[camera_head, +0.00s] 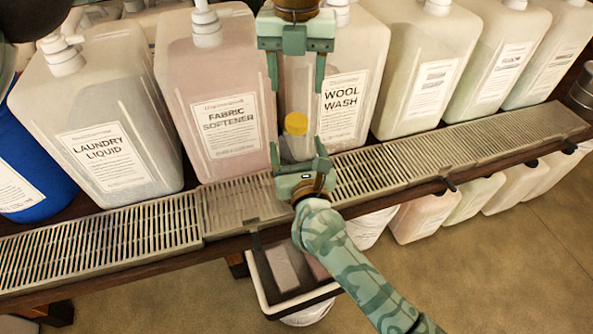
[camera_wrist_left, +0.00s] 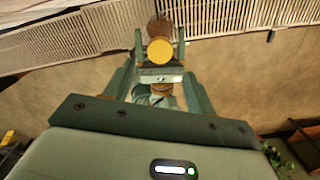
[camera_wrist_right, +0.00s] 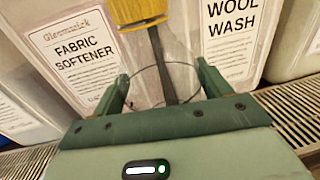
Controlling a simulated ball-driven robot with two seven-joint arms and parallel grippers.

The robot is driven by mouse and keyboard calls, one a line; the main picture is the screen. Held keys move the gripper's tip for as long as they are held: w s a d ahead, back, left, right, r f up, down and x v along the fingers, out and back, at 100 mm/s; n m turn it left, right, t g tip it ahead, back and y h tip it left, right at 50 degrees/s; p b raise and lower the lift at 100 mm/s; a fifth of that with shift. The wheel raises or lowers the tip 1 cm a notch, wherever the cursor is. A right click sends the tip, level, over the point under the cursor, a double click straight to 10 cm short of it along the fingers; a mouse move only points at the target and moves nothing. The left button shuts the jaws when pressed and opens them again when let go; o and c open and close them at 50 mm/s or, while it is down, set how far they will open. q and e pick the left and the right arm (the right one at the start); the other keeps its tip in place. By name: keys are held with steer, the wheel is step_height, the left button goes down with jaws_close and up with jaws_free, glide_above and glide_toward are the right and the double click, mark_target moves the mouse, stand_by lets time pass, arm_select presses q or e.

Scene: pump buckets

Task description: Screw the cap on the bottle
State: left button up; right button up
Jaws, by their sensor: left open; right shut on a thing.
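A small clear bottle (camera_head: 300,150) stands upright between the fingers of my right gripper (camera_head: 297,148), which is shut on it. A yellow cap (camera_head: 296,124) sits at the top of the bottle; how tightly it is seated cannot be told. The cap also shows from above in the left wrist view (camera_wrist_left: 160,50) and at the top of the right wrist view (camera_wrist_right: 187,25). My left gripper (camera_head: 296,86) is above the cap, fingers pointing down, open and empty. In the left wrist view the cap lies ahead between its fingers, apart from them.
A slatted metal shelf (camera_head: 110,238) runs across below the grippers. Large pump containers stand behind it, including fabric softener (camera_head: 222,125), wool wash (camera_head: 345,95) and laundry liquid (camera_head: 105,155). A crate (camera_head: 262,280) is under the shelf. The floor (camera_head: 510,260) at lower right is clear.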

mark_target(296, 119)
arm_select(q)
steer(key=shift+f, duration=4)
steer(key=c, duration=1)
steer(key=o, duration=1.1)
steer(key=shift+c, duration=0.2)
steer(key=shift+r, duration=2.3)
